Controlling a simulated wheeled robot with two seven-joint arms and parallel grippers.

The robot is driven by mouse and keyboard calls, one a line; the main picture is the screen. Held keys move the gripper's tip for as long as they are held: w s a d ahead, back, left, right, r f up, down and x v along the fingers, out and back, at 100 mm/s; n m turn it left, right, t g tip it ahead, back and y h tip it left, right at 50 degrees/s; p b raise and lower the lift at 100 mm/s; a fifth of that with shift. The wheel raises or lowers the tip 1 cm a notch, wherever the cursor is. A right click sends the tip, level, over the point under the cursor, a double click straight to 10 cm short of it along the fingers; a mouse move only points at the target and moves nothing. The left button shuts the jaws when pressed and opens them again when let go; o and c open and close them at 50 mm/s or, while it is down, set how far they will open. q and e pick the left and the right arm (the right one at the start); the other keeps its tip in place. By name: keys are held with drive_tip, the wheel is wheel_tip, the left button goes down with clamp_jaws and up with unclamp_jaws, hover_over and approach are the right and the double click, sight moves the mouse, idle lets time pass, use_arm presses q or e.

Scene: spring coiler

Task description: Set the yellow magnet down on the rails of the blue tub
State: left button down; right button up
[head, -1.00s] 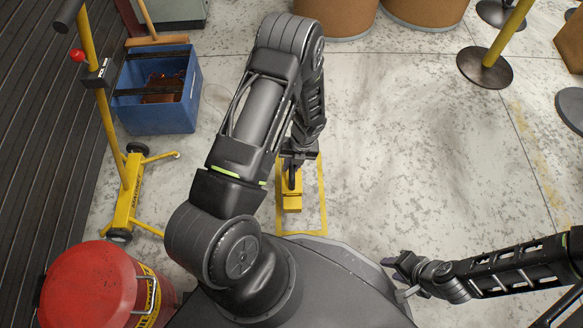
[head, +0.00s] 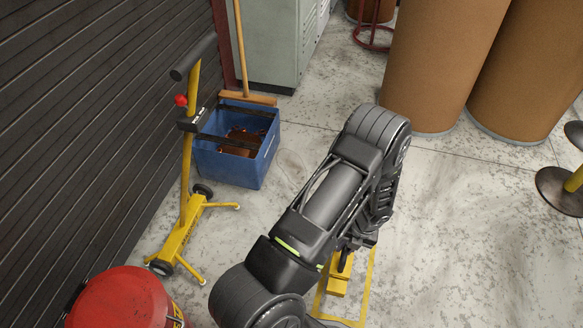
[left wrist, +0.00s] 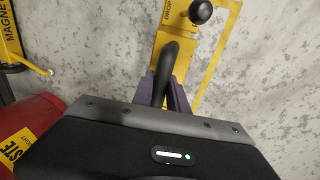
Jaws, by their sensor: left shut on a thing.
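The yellow magnet (head: 338,285) is a yellow block low in the head view, within or just above a yellow outline on the floor. It also shows in the left wrist view (left wrist: 188,42), with a dark curved handle and a black ball knob. My left gripper (head: 346,260) is shut on the handle; its purple-grey fingers (left wrist: 165,93) flank it in the left wrist view. I cannot tell whether the magnet touches the floor. The blue tub (head: 228,168) stands farther back to the left. Dark rails (head: 228,146) cross its top, with copper-brown material (head: 240,135) inside. My right gripper is out of view.
A yellow wheeled stand (head: 180,238) is left of the tub, by the dark slatted wall (head: 80,130). A red drum (head: 118,300) is front left. A broom (head: 248,97) is behind the tub. Brown drums (head: 430,70) stand back right. Floor between magnet and tub looks clear.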

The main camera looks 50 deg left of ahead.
use_arm(q)
drive_tip(key=shift+r, duration=0.1)
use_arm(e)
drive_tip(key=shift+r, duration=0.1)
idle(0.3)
